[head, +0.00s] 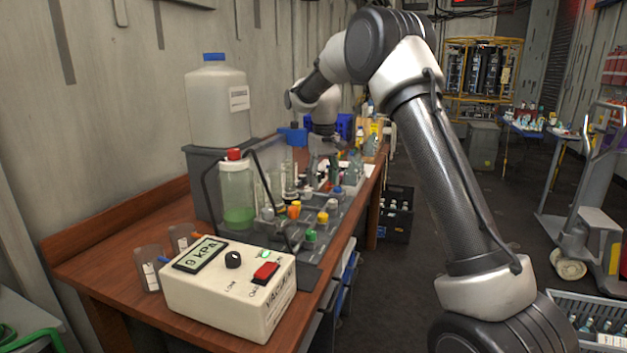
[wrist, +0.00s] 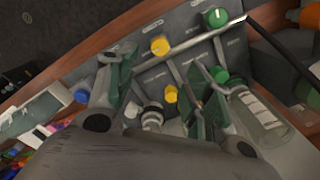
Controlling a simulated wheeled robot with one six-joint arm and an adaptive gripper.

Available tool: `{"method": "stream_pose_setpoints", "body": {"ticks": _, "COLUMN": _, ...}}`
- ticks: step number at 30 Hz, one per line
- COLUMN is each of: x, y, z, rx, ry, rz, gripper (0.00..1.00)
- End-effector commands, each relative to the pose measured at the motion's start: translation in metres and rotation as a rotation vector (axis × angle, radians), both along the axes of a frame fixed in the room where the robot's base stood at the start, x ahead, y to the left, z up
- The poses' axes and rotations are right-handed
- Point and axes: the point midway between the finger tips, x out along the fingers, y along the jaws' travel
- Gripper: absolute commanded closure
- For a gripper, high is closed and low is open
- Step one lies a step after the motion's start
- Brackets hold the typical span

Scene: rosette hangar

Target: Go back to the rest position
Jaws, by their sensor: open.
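My gripper (head: 323,167) hangs over the far part of the wooden bench (head: 120,262), pointing down, at the end of my bent arm. In the wrist view its two green-padded fingers (wrist: 163,92) stand wide apart with nothing held between them. A clear bottle (wrist: 258,112) lies close to the right finger. The gripper's base hides part of the bench.
A white jug (head: 217,105) stands behind. A bottle crate (head: 397,215) is on the floor; open floor lies right of the bench.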

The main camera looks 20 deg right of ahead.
Motion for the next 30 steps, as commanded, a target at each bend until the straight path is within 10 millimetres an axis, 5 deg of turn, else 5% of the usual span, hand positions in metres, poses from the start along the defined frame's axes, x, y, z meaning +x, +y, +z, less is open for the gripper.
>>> {"method": "stream_pose_setpoints", "body": {"ticks": 4, "x": 0.002, "y": 0.0, "z": -0.002, "rx": 0.002, "ry": -0.01, "rz": -0.006, "gripper": 0.49}}
{"method": "stream_pose_setpoints", "body": {"ticks": 8, "x": -0.02, "y": -0.003, "z": -0.028, "rx": -0.006, "ry": 0.04, "rz": -0.011, "gripper": 0.49}}
{"method": "stream_pose_setpoints", "body": {"ticks": 11, "x": -0.059, "y": -0.009, "z": -0.03, "rx": -0.01, "ry": 0.071, "rz": -0.018, "gripper": 0.49}}
{"method": "stream_pose_setpoints", "body": {"ticks": 22, "x": -0.234, "y": -0.05, "z": 0.038, "rx": 0.001, "ry": 0.001, "rz": -0.076, "gripper": 0.49}}
{"method": "stream_pose_setpoints", "body": {"ticks": 30, "x": -0.366, "y": -0.074, "z": 0.06, "rx": 0.017, "ry": -0.138, "rz": -0.126, "gripper": 0.49}}
